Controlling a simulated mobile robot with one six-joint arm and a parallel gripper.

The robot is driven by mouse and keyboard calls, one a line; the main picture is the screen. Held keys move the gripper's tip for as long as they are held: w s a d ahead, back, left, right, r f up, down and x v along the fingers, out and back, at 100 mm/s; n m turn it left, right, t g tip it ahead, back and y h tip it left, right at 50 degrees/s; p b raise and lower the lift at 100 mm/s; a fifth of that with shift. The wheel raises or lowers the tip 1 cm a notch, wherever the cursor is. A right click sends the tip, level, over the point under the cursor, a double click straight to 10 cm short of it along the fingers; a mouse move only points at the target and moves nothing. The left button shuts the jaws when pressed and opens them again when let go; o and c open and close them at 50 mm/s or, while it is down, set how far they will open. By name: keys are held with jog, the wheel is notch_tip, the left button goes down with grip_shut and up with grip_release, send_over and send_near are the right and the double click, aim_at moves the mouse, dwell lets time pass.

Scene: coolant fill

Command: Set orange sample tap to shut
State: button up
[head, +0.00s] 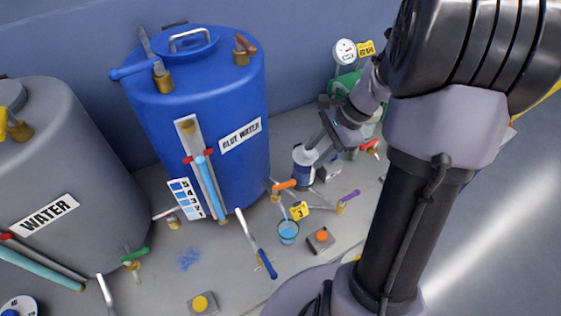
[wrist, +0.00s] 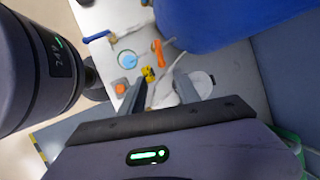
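The orange sample tap (head: 284,185) sits low at the front right foot of the blue tank (head: 212,115), on a brass body. A pale spout or stream, I cannot tell which, runs from it down to a clear cup of blue liquid (head: 288,232). Its orange handle also shows in the wrist view (wrist: 157,52), ahead of my fingers. Whether the handle lies along or across its pipe is unclear. My gripper (wrist: 161,84) is open, its two fingers apart and clear of the tap. In the head view it is above and right of the tap.
A white-capped bottle (head: 304,165) stands below my gripper. A yellow tag (head: 299,210), a purple-handled tap (head: 350,195) and an orange button box (head: 321,239) are near the cup. A grey water tank (head: 60,160) stands left.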

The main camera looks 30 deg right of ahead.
aim_at(288, 183)
jog(key=b+x, duration=0.3)
jog(key=x, duration=1.1)
jog(key=shift+s+b, duration=0.1)
jog(key=shift+b, duration=0.3)
jog(key=shift+w+a+f, duration=0.15)
jog(key=shift+w+f, duration=0.1)
jog(key=shift+f, duration=0.15)
grip_shut()
